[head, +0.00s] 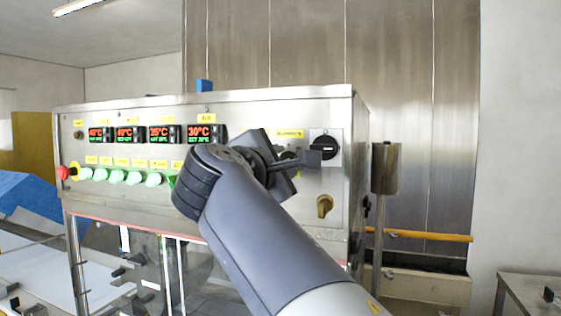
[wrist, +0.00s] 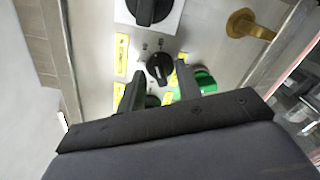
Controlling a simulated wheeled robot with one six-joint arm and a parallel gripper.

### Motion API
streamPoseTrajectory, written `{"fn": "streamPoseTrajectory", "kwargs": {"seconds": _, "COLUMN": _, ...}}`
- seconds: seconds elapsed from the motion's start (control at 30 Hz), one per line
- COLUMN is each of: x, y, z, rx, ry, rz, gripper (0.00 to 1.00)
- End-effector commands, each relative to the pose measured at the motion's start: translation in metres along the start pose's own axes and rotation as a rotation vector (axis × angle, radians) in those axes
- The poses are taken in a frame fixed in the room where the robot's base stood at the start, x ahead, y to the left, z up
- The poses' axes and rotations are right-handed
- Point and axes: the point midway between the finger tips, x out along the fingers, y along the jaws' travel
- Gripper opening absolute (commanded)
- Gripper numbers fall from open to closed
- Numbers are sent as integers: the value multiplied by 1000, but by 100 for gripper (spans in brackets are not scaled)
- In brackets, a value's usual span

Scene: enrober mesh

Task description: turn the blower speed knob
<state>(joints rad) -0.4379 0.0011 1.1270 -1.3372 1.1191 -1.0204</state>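A small round black knob (wrist: 160,68) with a pale pointer line sits on the steel control panel (head: 270,111). In the wrist view it shows between the tips of my gripper (wrist: 159,72). The two dark fingers stand apart, one on each side of the knob, with visible gaps; I cannot tell how far they reach along it. A yellow label beside it is too blurred to read. In the head view my gripper (head: 297,160) is at the right part of the panel and largely hides the knob.
A black rotary switch on a white plate (head: 325,147) lies right of my gripper, with a brass handle (head: 324,206) below it. A green button (wrist: 203,82) is close to one finger. Temperature displays (head: 160,134) and a red stop button (head: 64,172) are to the left.

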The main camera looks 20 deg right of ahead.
Motion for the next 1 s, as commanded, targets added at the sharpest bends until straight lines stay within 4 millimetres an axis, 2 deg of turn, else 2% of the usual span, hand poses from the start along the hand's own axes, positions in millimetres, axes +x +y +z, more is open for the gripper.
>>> {"fn": "streamPoseTrajectory", "kwargs": {"seconds": 0.13, "x": 0, "y": 0, "z": 0, "rx": 0, "ry": 0, "rz": 0, "gripper": 32}}
{"fn": "streamPoseTrajectory", "kwargs": {"seconds": 0.53, "x": 0, "y": 0, "z": 0, "rx": 0, "ry": 0, "rz": 0, "gripper": 0}}
{"fn": "streamPoseTrajectory", "kwargs": {"seconds": 1.0, "x": 0, "y": 2, "z": 1, "rx": -58, "ry": -1, "rz": -1, "gripper": 0}}
